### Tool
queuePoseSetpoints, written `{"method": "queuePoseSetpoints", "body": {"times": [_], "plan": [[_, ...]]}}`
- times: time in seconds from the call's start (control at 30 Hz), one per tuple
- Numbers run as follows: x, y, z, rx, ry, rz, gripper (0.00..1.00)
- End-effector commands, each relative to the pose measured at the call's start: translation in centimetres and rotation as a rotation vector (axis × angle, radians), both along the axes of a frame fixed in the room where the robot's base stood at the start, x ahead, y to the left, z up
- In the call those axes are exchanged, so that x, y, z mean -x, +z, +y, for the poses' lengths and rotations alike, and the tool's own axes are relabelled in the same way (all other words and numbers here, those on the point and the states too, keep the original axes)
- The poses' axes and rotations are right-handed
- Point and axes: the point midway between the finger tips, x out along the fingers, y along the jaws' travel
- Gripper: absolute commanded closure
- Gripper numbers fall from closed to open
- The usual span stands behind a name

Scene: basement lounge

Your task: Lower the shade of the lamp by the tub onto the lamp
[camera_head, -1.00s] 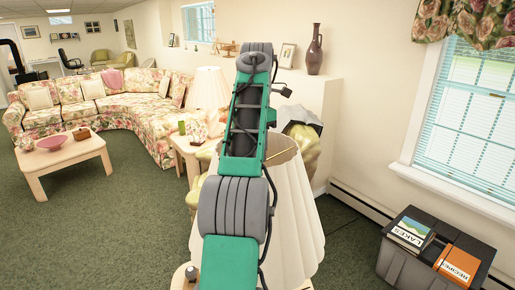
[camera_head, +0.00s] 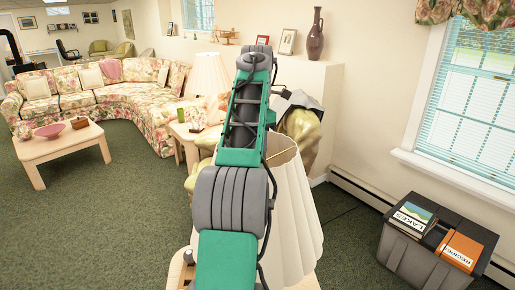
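A large cream pleated lampshade (camera_head: 296,225) stands out from behind my arm, low in the middle of the view. Its open top shows a thin gold-coloured rim, and its left side is hidden by my arm. I cannot make out a lamp stem under it, or whether the shade rests on anything. The grey tub (camera_head: 408,254) stands on the carpet at the lower right, to the right of the shade. My arm reaches away from me in front of the shade. My gripper's fingers are not visible, so I cannot see what they hold.
A pale wooden tabletop (camera_head: 179,272) shows at the bottom, left of my arm. Another lamp (camera_head: 210,75) stands on a side table by the floral sofa (camera_head: 150,97). A coffee table (camera_head: 62,150) is at left. Open carpet lies between. Books (camera_head: 411,216) top the tub.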

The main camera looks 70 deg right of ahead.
Motion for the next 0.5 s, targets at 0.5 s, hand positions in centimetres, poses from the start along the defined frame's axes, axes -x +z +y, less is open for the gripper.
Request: {"method": "queuePoseSetpoints", "body": {"times": [0.5], "plan": [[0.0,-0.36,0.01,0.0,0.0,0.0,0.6]]}}
